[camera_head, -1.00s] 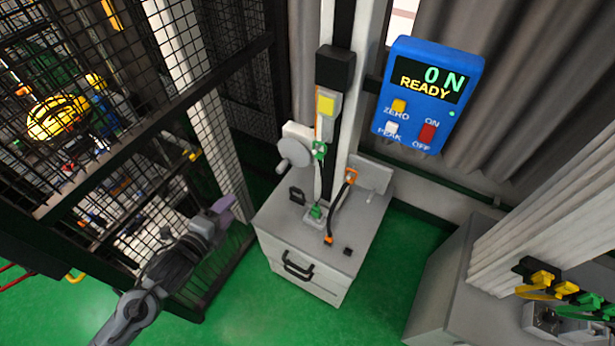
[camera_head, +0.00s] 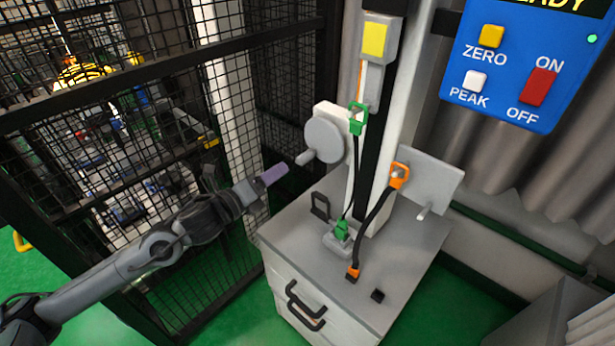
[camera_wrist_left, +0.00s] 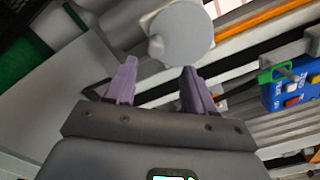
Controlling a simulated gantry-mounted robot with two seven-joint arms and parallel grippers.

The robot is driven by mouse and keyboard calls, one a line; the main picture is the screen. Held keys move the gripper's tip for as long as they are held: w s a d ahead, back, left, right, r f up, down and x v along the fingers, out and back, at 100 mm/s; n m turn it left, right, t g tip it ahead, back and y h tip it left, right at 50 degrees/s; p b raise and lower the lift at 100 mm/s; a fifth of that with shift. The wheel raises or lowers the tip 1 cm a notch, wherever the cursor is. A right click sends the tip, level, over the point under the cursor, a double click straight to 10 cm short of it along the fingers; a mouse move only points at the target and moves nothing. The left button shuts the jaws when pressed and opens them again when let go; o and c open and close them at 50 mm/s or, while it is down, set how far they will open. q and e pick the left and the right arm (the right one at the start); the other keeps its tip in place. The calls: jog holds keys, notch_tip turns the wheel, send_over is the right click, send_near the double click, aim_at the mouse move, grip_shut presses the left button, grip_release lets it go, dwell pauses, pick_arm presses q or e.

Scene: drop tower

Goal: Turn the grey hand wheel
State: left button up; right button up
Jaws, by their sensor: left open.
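The grey hand wheel (camera_head: 325,140) is a round disc with a knob handle (camera_head: 305,157) on the side of the test column above the cabinet. It also shows in the left wrist view (camera_wrist_left: 186,32), just beyond the fingertips. My left gripper (camera_head: 274,174), with purple fingers, is left of the wheel and a little below its handle, apart from it. In the left wrist view the fingers (camera_wrist_left: 158,80) are spread with nothing between them. My right gripper is out of view.
A grey cabinet (camera_head: 410,240) stands under the wheel, with green and orange cable clips on it. A black mesh cage (camera_head: 130,140) rises behind my left arm. A blue panel (camera_head: 510,75) with ZERO, PEAK and ON/OFF buttons is at the upper right.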

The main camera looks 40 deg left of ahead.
aim_at(298, 162)
pick_arm(q)
jog(key=shift+w+d+f+b, duration=0.15)
jog(key=shift+w+b, duration=0.25)
jog(key=shift+w, duration=1.45)
jog(key=shift+w+d+f+b, duration=0.2)
jog(key=shift+w+b, duration=0.2)
jog(key=shift+w, duration=1.4)
jog(key=shift+w+d+f+b, duration=0.15)
jog(key=shift+w+b, duration=0.25)
jog(key=shift+w, duration=1.45)
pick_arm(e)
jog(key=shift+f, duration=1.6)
pick_arm(q)
grip_shut()
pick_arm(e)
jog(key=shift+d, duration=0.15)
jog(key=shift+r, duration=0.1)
